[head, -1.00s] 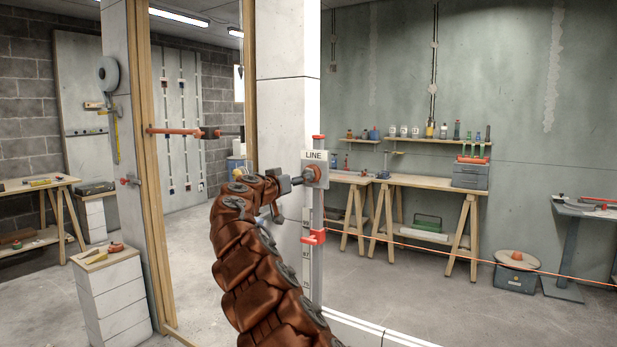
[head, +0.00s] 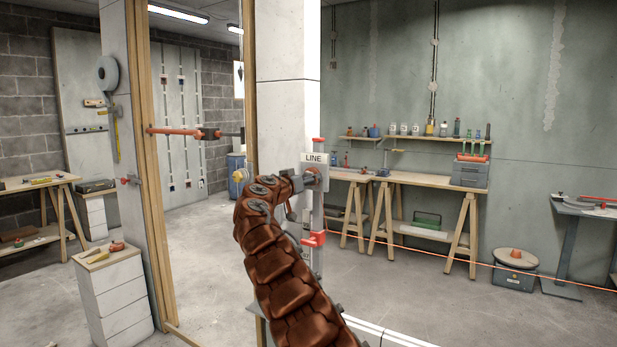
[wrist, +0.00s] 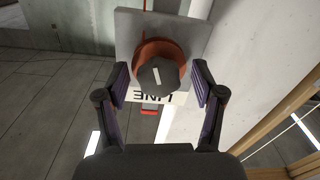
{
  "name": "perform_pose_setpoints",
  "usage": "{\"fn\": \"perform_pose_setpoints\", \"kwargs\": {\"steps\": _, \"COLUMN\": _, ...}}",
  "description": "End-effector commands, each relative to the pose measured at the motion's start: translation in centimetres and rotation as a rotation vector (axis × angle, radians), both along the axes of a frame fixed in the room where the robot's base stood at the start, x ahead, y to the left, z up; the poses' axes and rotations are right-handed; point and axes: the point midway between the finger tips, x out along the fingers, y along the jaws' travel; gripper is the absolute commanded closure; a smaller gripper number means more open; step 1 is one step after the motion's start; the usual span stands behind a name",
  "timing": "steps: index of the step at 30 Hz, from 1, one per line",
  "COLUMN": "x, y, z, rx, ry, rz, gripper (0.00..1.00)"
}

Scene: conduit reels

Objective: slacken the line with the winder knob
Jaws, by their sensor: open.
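The winder knob (wrist: 160,78) is dark grey with a white pointer mark. It sits on an orange-red round collar (wrist: 150,50) on a grey plate (wrist: 196,38), with an upside-down LINE label (wrist: 165,96) beside it in the wrist view. My gripper (head: 303,183) is at the plate in the head view and hides most of the knob there. In the wrist view its two fingers are open, one on each side of the knob, with visible gaps. The orange line (head: 460,262) runs straight to the right, low over the floor, from near a red bracket (head: 313,239) on the post.
A white pillar (head: 283,100) stands right behind my gripper, and a wooden frame (head: 157,200) stands to the left. Workbenches (head: 425,182) and a grey reel box (head: 515,276) are farther back. The floor between is mostly clear.

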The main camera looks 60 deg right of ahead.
Motion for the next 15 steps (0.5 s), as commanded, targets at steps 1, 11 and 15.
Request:
{"fn": "perform_pose_setpoints", "kwargs": {"steps": 1, "x": 0.04, "y": -0.25, "z": 0.03, "rx": 0.001, "ry": -0.001, "rz": 0.0, "gripper": 0.32}}
{"fn": "perform_pose_setpoints", "kwargs": {"steps": 11, "x": -0.05, "y": -0.83, "z": 0.09, "rx": -0.002, "ry": 0.0, "rz": -0.002, "gripper": 0.32}}
{"fn": "perform_pose_setpoints", "kwargs": {"steps": 15, "x": -0.04, "y": -0.81, "z": 0.09, "rx": -0.002, "ry": 0.0, "rz": -0.002, "gripper": 0.32}}
